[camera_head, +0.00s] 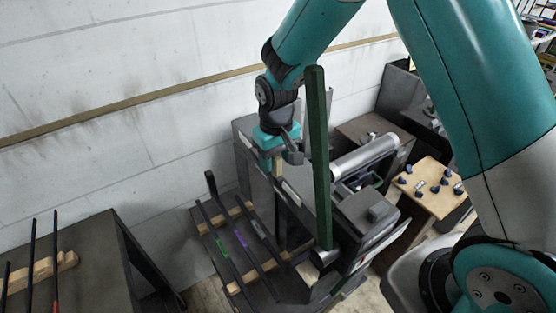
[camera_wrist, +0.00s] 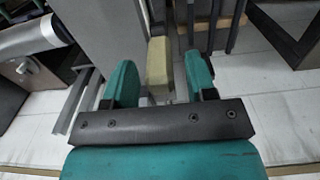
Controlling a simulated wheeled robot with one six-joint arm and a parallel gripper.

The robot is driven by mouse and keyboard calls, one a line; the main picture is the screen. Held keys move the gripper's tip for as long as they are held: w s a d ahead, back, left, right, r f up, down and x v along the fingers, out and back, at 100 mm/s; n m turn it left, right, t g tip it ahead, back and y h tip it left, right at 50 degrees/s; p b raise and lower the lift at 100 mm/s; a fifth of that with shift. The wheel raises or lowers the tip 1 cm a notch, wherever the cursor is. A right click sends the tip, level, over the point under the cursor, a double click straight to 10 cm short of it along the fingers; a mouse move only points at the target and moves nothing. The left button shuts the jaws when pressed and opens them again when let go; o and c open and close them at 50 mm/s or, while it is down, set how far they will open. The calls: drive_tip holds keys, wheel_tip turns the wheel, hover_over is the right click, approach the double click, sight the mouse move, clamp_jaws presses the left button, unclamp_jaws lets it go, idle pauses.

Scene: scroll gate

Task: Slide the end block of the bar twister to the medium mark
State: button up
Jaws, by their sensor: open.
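The bar twister is a dark grey machine (camera_head: 253,146) with a long green lever (camera_head: 318,150) standing up at its near side. My gripper (camera_head: 276,155) points down over its far part. In the wrist view my gripper (camera_wrist: 160,68) is open, with a teal finger on each side of a small yellowish block (camera_wrist: 158,60). Gaps show between the block and both fingers. The block, perhaps the end block's grip, shows partly below my gripper in the head view (camera_head: 277,166). Small pale marks lie along the machine's edge, too small to read.
A rack (camera_head: 244,203) with dark bars bearing green and purple bands stands left of the machine. A dark table (camera_head: 95,240) with more bars is at far left. A silver roller (camera_head: 366,156) and a wooden board with dark knobs (camera_head: 437,205) are to the right. A white wall stands behind.

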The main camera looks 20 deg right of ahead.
drive_tip(key=shift+f, duration=1.25)
